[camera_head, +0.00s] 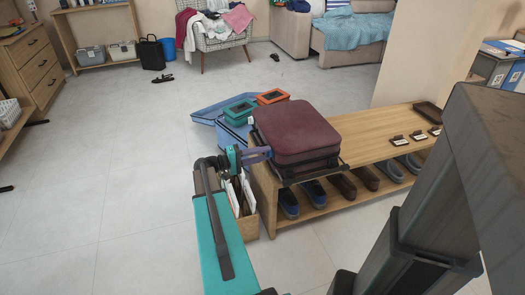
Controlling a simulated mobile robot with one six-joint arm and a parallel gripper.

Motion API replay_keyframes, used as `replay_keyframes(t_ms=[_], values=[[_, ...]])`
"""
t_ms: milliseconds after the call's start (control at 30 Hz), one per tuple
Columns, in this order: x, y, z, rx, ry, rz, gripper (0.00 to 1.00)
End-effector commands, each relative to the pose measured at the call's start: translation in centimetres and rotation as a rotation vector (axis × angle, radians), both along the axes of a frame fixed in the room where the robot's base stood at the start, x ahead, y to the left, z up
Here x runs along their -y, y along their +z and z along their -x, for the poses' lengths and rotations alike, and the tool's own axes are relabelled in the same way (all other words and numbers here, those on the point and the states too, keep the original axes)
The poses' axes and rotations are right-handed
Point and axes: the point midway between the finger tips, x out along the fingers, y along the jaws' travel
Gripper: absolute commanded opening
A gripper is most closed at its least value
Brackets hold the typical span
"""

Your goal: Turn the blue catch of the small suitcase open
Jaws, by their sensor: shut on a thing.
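The small suitcase (300,132) is maroon and lies flat on the left end of a wooden bench, with its lid down. My gripper (268,153) reaches in from the left and meets the left front side of the suitcase. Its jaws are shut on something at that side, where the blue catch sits. The catch is too small and too covered by the jaws to make out its shape or how far it is turned.
The bench (375,130) has shoes on its lower shelf and a dark tray (428,112) at its far right end. Blue, green and orange boxes (240,110) stand behind the suitcase. A wooden box of papers (247,226) stands below my gripper. Open floor lies left.

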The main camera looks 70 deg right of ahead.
Motion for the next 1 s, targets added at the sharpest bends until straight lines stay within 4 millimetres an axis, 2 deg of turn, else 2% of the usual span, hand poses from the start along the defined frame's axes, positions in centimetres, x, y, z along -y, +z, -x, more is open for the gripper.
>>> replay_keyframes(t_ms=[300,700,733,800,1000], values=[[-0.22,-0.1,0.15,-0.058,-0.007,-0.075,0.07],[-0.23,-0.18,0.15,-0.062,-0.007,-0.08,0.07],[-0.22,-0.18,0.15,-0.062,-0.007,-0.08,0.35],[-0.19,-0.17,0.12,-0.062,-0.006,-0.08,0.47],[-0.11,-0.1,0.05,-0.062,-0.003,-0.077,0.48]])
